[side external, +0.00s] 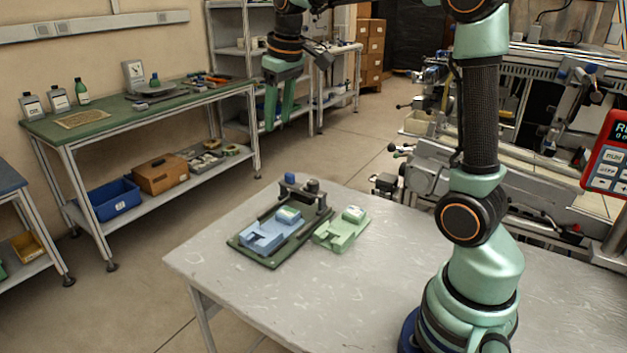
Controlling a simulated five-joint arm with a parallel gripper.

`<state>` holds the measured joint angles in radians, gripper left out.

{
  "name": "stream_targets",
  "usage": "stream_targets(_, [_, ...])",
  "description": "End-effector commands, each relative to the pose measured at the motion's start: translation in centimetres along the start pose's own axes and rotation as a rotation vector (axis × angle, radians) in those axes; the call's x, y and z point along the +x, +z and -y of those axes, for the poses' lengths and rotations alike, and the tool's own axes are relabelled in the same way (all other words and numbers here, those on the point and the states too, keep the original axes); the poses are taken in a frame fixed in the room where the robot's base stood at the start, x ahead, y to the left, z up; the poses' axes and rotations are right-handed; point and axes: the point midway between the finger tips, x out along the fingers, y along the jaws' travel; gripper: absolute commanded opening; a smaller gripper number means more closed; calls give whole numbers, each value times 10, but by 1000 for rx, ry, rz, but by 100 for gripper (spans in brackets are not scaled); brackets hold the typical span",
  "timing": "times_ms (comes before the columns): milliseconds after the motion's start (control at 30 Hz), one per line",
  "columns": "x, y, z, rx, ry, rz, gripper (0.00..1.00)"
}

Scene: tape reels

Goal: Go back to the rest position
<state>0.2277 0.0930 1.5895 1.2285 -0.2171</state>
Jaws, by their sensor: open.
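My gripper (278,106) hangs at the upper middle of the side external view, its two green fingers pointing down and apart. It is open, with nothing between the fingers. It is well above the height of the grey table (350,290) and the parts there. On the table, a dark green base plate (240,252) bears a light blue block (262,238) and a dark upright piece at its back end. A pale green block (340,232) lies beside the plate on its right.
A green-topped workbench (110,118) with bottles and tools stands at the left, a blue bin (112,200) on its lower shelf. Grey machinery (430,175) stands behind the table. A red control panel (606,152) is at the right edge. The table's front left is bare.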

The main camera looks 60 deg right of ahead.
Motion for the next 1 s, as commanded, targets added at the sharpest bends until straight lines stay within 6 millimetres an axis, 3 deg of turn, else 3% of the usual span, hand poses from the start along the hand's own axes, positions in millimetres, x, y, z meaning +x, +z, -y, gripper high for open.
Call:
stream_targets(267, [-17, 63, 52, -5, -9, -122, 50])
stream_targets(600, [2, 136, 92, 0, -42, -243, 50])
stream_targets(800, [11, 151, 99, 2, -52, -268, 50])
stream_targets(1000, [12, 152, 100, 3, -52, -267, 50])
